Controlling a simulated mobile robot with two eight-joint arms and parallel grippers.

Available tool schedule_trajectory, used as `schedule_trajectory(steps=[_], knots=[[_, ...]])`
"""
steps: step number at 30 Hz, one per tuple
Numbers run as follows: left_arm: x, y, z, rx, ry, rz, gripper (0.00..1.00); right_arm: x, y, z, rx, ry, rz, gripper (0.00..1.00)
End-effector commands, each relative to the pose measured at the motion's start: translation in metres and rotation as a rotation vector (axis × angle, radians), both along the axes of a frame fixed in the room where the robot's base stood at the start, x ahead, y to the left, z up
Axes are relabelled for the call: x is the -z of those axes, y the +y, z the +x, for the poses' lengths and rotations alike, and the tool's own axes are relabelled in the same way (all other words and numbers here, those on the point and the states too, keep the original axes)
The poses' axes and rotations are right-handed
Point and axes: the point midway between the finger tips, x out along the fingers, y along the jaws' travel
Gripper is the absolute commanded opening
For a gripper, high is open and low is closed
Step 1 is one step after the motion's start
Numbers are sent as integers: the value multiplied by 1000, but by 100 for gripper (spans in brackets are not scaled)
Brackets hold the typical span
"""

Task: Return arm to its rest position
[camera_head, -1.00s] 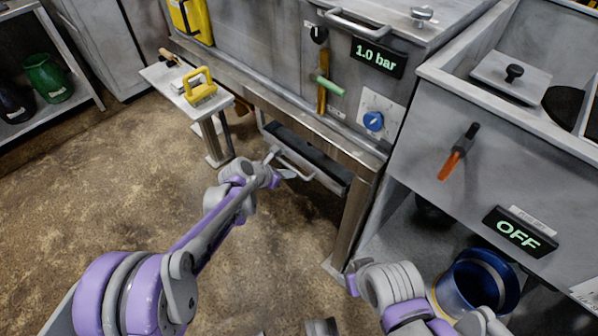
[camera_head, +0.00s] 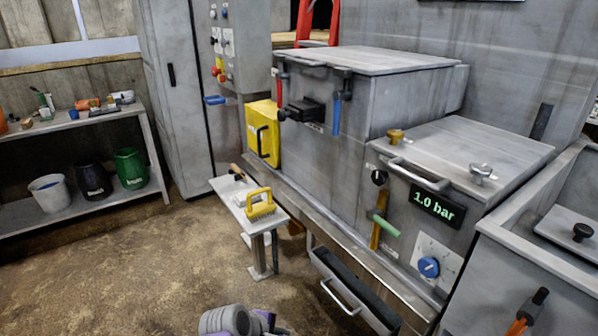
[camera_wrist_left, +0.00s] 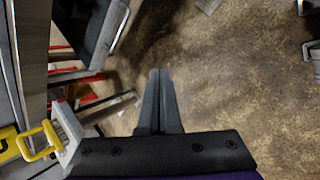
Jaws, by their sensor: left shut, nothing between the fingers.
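In the head view part of my left arm (camera_head: 232,322) shows at the bottom edge, in front of the drawer; its fingertips are not clear there. In the left wrist view my left gripper (camera_wrist_left: 159,76) is shut and empty, its two grey fingers together over the bare brown floor. The drawer (camera_head: 352,292) with a metal handle is at the lower middle of the head view, under the compactor bench, and appears partly pulled out. My right arm and gripper are not in view.
A small side table (camera_head: 228,191) with a yellow-handled brush (camera_head: 261,205) stands left of the bench. The compactor display (camera_head: 437,206) reads 1.0 bar. A shelf (camera_head: 75,208) with buckets stands at the far left. The floor (camera_head: 130,270) between is clear.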

Motion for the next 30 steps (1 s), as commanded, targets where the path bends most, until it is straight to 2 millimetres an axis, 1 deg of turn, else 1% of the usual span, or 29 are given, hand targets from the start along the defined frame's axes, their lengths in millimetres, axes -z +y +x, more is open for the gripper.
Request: schedule_trajectory(steps=[1,2,3,5,6,9,12,15,20,22,29,30], knots=[[-5,17,-24,86,-39,85,0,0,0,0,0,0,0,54],[-6,26,-36,143,-61,138,0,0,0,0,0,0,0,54],[-8,37,-53,222,-90,209,0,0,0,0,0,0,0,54],[-8,54,-78,340,-126,313,0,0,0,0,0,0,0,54],[-8,64,-94,418,-147,380,0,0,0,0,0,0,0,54],[-4,87,-131,600,-183,528,0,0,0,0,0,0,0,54],[2,105,-161,757,-203,645,0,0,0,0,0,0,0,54],[9,119,-188,895,-213,742,0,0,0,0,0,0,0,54],[22,140,-225,1104,-213,874,0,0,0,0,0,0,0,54],[-3,140,-226,1110,-221,883,0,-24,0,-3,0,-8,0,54],[-68,139,-229,1097,-241,892,0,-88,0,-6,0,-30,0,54],[-80,139,-228,1095,-244,895,0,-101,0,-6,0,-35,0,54]])
